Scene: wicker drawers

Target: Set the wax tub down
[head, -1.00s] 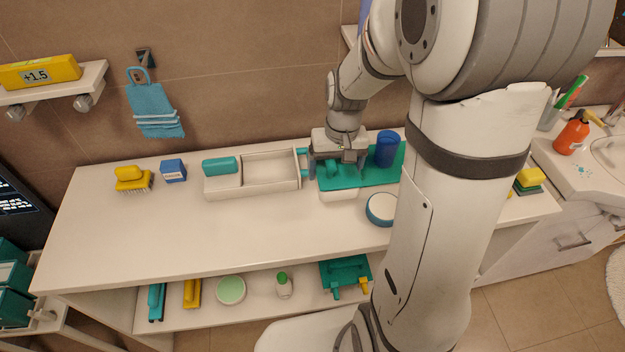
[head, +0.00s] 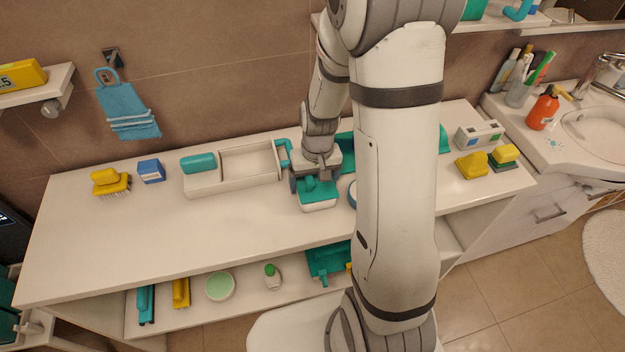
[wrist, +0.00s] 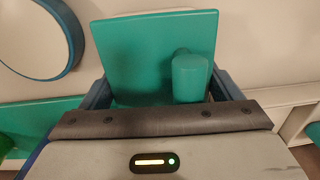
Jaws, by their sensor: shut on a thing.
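The wax tub, which I take to be the white box with a teal top (head: 319,205), is in my gripper (head: 316,180) over the front-middle of the counter. In the wrist view its flat teal top (wrist: 135,55) with a raised teal knob sits between my two fingers (wrist: 160,92). My gripper is shut on it. It looks level and low, at or just above the counter; I cannot tell whether its base touches.
A white tray (head: 235,182) stands to the left. A round white tub with blue rim (wrist: 78,35) is close on the right, mostly behind my arm in the head view. The counter's left front (head: 130,235) is clear.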

